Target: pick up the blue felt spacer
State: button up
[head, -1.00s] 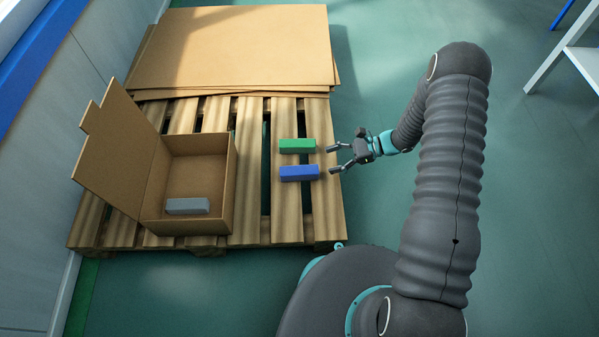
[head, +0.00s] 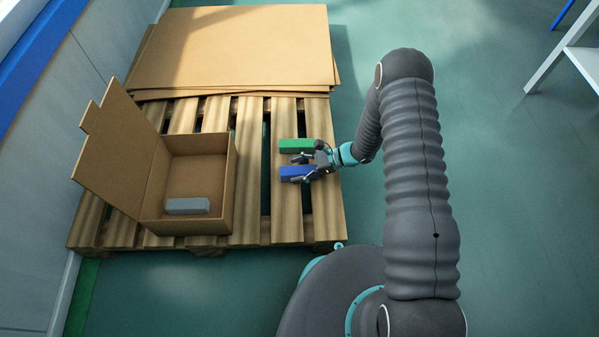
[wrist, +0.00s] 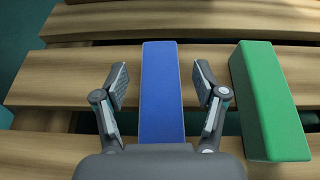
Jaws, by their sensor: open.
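The blue felt spacer (head: 290,172) is a blue block lying on the wooden pallet, partly covered by my gripper in the head view. In the wrist view the blue felt spacer (wrist: 162,95) lies between the two fingers, with a gap on each side. My gripper (head: 297,169) is open and empty at the right end of the spacer. It also shows in the wrist view (wrist: 160,88), one finger left of the blue block and one right of it. I cannot tell how far the fingertips are above the slats.
A green block (head: 291,145) lies beside the blue one, close to the right finger in the wrist view (wrist: 268,100). An open cardboard box (head: 222,205) holding a grey block (head: 187,206) stands on the pallet (head: 286,228). Cardboard sheets (head: 235,45) lie behind.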

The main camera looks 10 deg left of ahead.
jog(key=shift+s+a+f, duration=0.15)
jog(key=shift+a+f, duration=0.15)
jog(key=shift+a, duration=0.3)
jog(key=c, duration=0.9)
jog(key=shift+c, duration=0.2)
jog(key=shift+r, duration=0.15)
